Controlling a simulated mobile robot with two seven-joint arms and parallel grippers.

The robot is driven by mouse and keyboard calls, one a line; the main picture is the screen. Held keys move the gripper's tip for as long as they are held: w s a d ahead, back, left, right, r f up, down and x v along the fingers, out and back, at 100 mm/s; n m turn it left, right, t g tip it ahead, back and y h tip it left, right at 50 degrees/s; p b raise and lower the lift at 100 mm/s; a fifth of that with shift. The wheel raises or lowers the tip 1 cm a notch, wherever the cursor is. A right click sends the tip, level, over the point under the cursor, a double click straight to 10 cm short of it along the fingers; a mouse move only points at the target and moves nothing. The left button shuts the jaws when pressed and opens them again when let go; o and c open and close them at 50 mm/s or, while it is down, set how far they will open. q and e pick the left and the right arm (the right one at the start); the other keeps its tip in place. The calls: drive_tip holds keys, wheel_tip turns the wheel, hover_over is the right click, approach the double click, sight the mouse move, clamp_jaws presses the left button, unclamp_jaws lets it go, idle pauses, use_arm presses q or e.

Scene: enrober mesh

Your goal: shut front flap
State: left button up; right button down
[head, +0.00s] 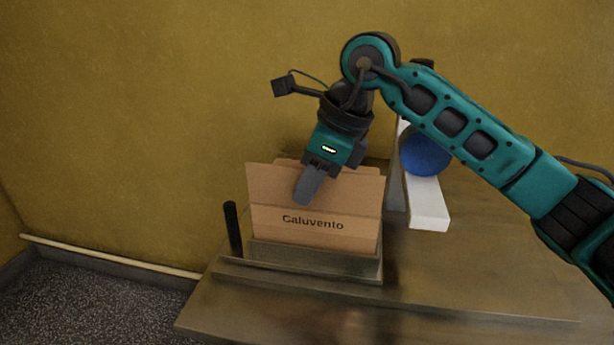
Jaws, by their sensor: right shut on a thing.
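A brown cardboard box marked "Caluvento" (313,222) sits in a low fixture on the bench. Its front flap (270,185) stands up above the printed front face, a little tilted. Part of another flap (362,170) shows behind it. My right gripper (308,188) points down at the flap's upper middle, shut on the front flap. One finger lies over the flap's near side; the other finger is hidden behind it. The inside of the box is hidden. My left gripper is not in view.
A dark upright post (233,230) stands left of the box. A blue ball (424,152) and a white bar (428,205) are to its right. The wooden bench (480,270) is clear at front right. A yellow wall (150,110) is close behind.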

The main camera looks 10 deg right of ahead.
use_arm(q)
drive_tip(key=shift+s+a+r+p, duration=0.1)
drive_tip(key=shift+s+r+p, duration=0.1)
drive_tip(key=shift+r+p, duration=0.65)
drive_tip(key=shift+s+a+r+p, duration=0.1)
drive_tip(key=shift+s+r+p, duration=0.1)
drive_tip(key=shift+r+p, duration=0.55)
use_arm(e)
drive_tip(key=shift+w+d+m+g+y, duration=0.2)
drive_tip(key=shift+w+g+y, duration=0.15)
drive_tip(key=shift+g, duration=0.65)
drive_tip(key=shift+w+d+m+g+y, duration=0.1)
drive_tip(key=shift+w+m+g+y, duration=0.25)
drive_tip(key=shift+g, duration=0.65)
drive_tip(key=shift+w, duration=0.1)
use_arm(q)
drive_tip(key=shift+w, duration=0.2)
use_arm(e)
drive_tip(key=shift+f, duration=0.1)
